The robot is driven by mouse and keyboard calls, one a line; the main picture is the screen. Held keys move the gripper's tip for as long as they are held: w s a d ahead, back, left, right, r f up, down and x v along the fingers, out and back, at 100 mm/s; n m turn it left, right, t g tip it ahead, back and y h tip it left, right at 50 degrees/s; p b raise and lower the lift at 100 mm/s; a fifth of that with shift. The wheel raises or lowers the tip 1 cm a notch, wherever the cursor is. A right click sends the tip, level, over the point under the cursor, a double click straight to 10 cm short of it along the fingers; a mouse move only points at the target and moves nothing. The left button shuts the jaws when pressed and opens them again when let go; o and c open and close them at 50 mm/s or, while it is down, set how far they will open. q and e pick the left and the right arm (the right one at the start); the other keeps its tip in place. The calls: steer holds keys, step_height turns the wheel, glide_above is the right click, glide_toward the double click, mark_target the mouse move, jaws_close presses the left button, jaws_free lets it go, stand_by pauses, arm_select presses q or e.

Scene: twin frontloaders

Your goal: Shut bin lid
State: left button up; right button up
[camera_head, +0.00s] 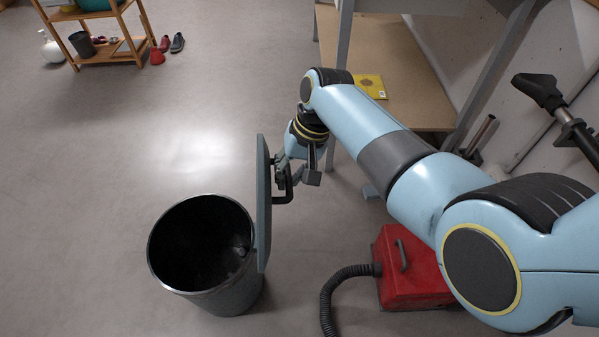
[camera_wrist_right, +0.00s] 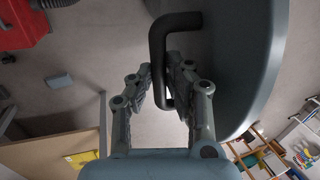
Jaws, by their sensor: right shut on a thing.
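The round grey bin (camera_head: 235,296) stands on the floor, its dark inside open to view. Its lid (camera_head: 263,205) stands upright, edge-on, at the right side of the rim. A black handle (camera_head: 288,186) sticks out from the lid's right face. My right gripper (camera_head: 284,168) is at the lid's outer face, shut on the handle. In the right wrist view the fingers (camera_wrist_right: 163,88) lie on either side of the dark handle (camera_wrist_right: 156,48), with the lid (camera_wrist_right: 238,60) behind on the right. My left gripper is not in view.
A red vacuum-like machine (camera_head: 400,275) with a black hose (camera_head: 328,300) stands right of the bin. A table with a lower wooden shelf (camera_head: 410,90) is behind my arm. A small wooden rack (camera_head: 110,58) and shoes stand far left. The floor left of the bin is clear.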

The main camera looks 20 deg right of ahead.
steer(key=shift+w+a+r, duration=0.15)
steer(key=shift+a+r, duration=0.05)
steer(key=shift+a, duration=0.45)
